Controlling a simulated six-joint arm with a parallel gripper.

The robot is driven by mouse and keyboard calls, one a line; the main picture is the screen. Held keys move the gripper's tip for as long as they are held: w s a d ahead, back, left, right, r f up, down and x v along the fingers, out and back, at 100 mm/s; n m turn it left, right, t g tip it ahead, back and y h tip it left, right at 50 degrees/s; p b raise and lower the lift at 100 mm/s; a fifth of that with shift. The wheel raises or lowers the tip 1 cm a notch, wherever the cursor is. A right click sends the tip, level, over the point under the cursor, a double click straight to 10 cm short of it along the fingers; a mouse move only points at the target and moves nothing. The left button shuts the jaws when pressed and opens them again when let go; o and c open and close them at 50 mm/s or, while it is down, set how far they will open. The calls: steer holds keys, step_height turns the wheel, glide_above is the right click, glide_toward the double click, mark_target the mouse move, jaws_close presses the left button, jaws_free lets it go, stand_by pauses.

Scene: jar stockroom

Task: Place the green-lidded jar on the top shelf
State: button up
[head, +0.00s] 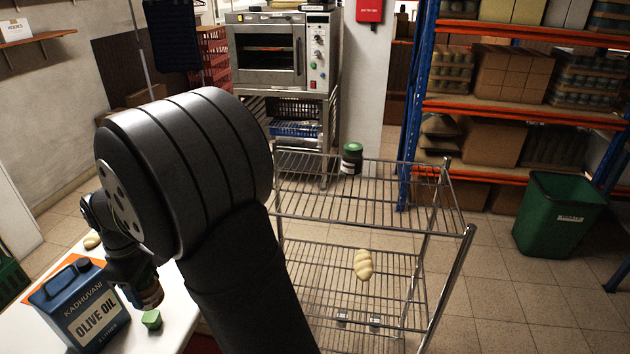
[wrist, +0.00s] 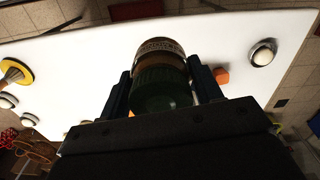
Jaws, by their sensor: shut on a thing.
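My gripper (wrist: 162,98) is shut on a jar with a dark green lid (wrist: 158,88) and a pale label; the lid faces the wrist camera. In the head view my gripper is at the left, over the white table, and only a small brownish part of the jar (head: 151,294) shows below it. Whether the jar touches the table is hard to tell. The wire rack's top shelf (head: 375,205) is at the centre right. Another green-lidded jar (head: 352,160) appears at the top shelf's back edge; whether it stands on the wires I cannot tell.
Most of the top shelf is bare. A green bin (head: 558,215) stands at the right.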

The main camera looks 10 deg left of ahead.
step_height(320, 180, up, 26)
steer(key=w+d+m, duration=0.9)
steer(key=w+d, duration=1.5)
steer(key=w+d+m, duration=0.3)
steer(key=d+m, duration=0.2)
steer(key=d, duration=1.1)
steer(key=w+d+m, duration=0.2)
steer(key=d+m, duration=0.2)
steer(key=d, duration=1.2)
glide_above(373, 200)
step_height(373, 200, down, 13)
steer(key=shift+f, duration=1.85)
